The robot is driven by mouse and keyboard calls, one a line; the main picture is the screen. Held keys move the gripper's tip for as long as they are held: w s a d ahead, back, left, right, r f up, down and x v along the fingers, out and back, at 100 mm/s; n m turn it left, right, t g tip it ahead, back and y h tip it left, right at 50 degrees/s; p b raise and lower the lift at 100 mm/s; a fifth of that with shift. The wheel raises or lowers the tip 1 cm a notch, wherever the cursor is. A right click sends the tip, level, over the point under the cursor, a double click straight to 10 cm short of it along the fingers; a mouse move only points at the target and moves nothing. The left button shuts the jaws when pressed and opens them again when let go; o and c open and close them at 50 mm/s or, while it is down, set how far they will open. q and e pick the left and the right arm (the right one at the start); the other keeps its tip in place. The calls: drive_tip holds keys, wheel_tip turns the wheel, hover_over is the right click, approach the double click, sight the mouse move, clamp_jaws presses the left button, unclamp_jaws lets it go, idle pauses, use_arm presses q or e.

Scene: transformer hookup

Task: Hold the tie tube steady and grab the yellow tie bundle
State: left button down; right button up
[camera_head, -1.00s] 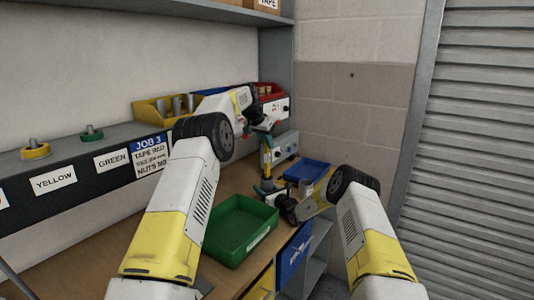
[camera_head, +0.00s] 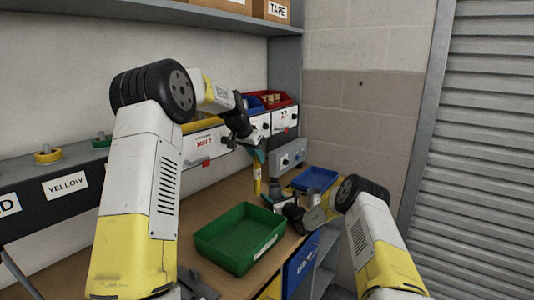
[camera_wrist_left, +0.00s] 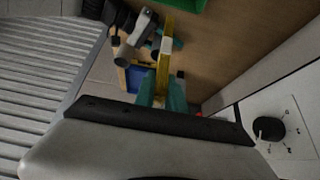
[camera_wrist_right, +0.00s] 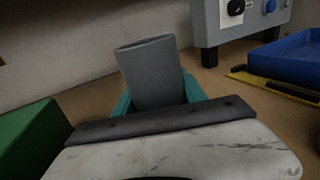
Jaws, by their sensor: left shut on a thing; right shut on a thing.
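The yellow tie bundle (camera_head: 257,181) hangs upright below my left gripper (camera_head: 257,158) in the head view. The left wrist view shows the bundle (camera_wrist_left: 163,70), with a pale band, between the teal fingers of my left gripper, shut on it. The grey tie tube (camera_wrist_right: 154,72) stands a little tilted and open at the top in the right wrist view. My right gripper (camera_wrist_right: 160,100) is shut on it, and no ties show at its mouth. In the head view the tube (camera_head: 275,193) is just right of the bundle, apart from it.
A green tray (camera_head: 238,238) lies on the bench in front of the bundle. A blue tray (camera_head: 316,179) and a grey box with knobs (camera_head: 289,156) stand to the right and behind. Red, blue and yellow bins line the back wall.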

use_arm(q)
drive_tip(key=s+a, duration=0.3)
drive_tip(key=s, duration=0.2)
drive_tip(key=shift+a, duration=0.2)
drive_tip(key=shift+s, duration=0.1)
use_arm(e)
drive_tip(key=o, duration=1.4)
